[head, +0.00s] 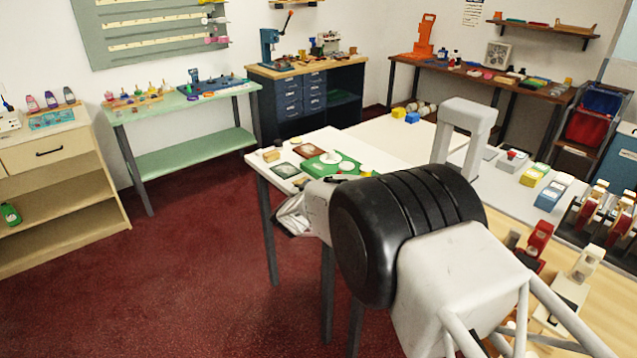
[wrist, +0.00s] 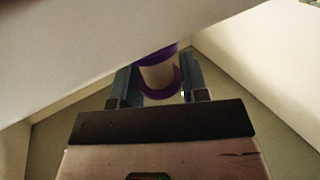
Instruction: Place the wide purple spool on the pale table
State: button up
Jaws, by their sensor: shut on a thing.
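In the wrist view, my gripper (wrist: 160,88) is shut on the purple spool (wrist: 176,82). The spool has purple flanges and a cream middle, and sits between the two blue-grey fingers. Part of it is cut off by a large pale surface across the top of that view. I cannot tell how far the spool is from any surface. In the head view, the spool and the fingers do not show; my arm hides part of the scene. A pale white table (head: 385,138) stands in the middle of the head view, behind my arm.
The white table holds a green plate (head: 330,163), small cards, and yellow and blue blocks (head: 405,115) at its far side. Tape dispensers (head: 540,238) and small boxes (head: 553,192) crowd the right. A pale green table (head: 190,105) stands at the left. Bare white tabletop shows mid-table.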

jog(key=shift+w, duration=0.1)
jog(key=shift+x, duration=1.85)
jog(key=shift+f, duration=0.25)
jog(key=o, duration=0.9)
jog(key=shift+v, duration=3.95)
jog(key=shift+d, duration=0.15)
